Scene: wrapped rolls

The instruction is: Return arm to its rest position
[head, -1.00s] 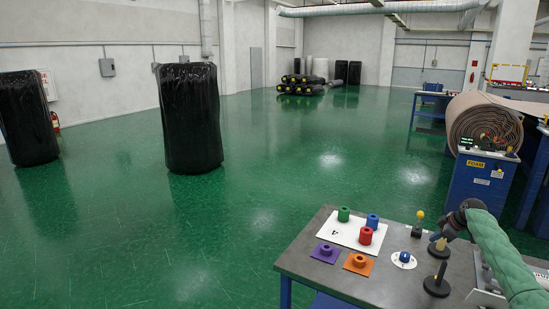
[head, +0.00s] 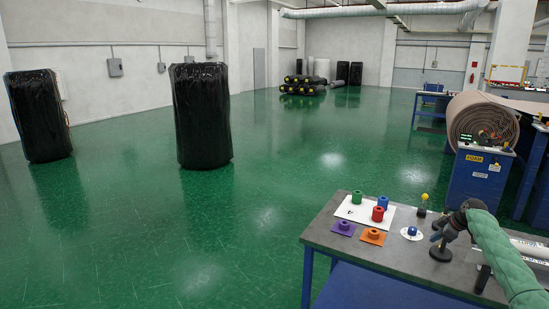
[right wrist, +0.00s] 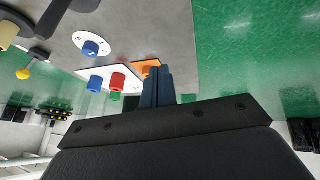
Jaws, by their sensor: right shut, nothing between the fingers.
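My right arm, in a green padded sleeve, comes in from the lower right of the head view. Its dark gripper (head: 438,236) is over the right part of the grey-topped table (head: 345,246), and its fingers are shut and empty. In the right wrist view the closed fingers (right wrist: 157,88) show at the middle, with an orange piece (right wrist: 146,67) behind them. My left gripper is not in view.
The table carries a white card (head: 352,212), green, red and blue pieces, a purple piece (head: 343,228) and a yellow-topped stand (head: 423,204). Two black-wrapped rolls (head: 203,115) (head: 40,115) stand on the left. A blue FOAM cabinet (head: 477,185) is at right. Green floor between is open.

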